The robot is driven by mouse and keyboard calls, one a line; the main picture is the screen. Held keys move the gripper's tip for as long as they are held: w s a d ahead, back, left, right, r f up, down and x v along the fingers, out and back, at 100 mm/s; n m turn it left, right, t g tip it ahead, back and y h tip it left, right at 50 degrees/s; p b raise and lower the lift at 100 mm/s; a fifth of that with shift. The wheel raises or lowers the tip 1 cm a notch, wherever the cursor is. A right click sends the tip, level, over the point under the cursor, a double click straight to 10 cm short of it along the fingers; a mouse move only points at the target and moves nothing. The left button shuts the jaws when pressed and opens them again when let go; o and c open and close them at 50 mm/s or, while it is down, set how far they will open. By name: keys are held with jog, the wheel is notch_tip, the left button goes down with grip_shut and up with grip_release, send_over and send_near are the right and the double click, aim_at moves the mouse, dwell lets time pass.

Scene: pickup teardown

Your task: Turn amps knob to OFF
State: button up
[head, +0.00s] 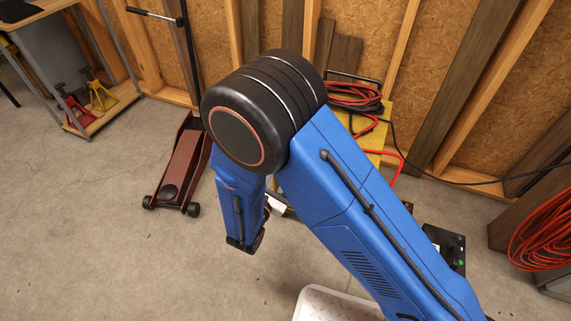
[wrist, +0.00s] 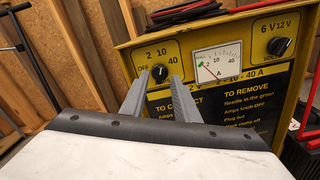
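The amps knob (wrist: 159,72) is a small black dial on the yellow charger's front panel (wrist: 190,47) in the wrist view. OFF, 2, 10 and 40 are printed around it; its exact pointer setting is too small to read surely. My gripper (wrist: 158,77) has its two grey fingers apart, with the knob showing between the tips. Whether they touch it, I cannot tell. In the head view the charger (head: 376,138) is partly behind my arm, and the knob and fingers are hidden.
A meter (wrist: 218,62) with a red needle sits right of the knob, and a volts knob (wrist: 279,46) is further right. Red cables (head: 355,95) lie on the charger. A black battery-like box (head: 447,246) stands to its right. A red floor jack (head: 182,170) stands left on open concrete.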

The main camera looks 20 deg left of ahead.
jog(key=shift+w+d, duration=0.15)
jog(key=shift+w, duration=1.45)
grip_shut()
jog(key=shift+a+f+n, duration=0.1)
jog(key=shift+a+n, duration=0.05)
jog(key=shift+n, duration=4.35)
jog(key=shift+a+n, duration=0.15)
jog(key=shift+n, duration=4.35)
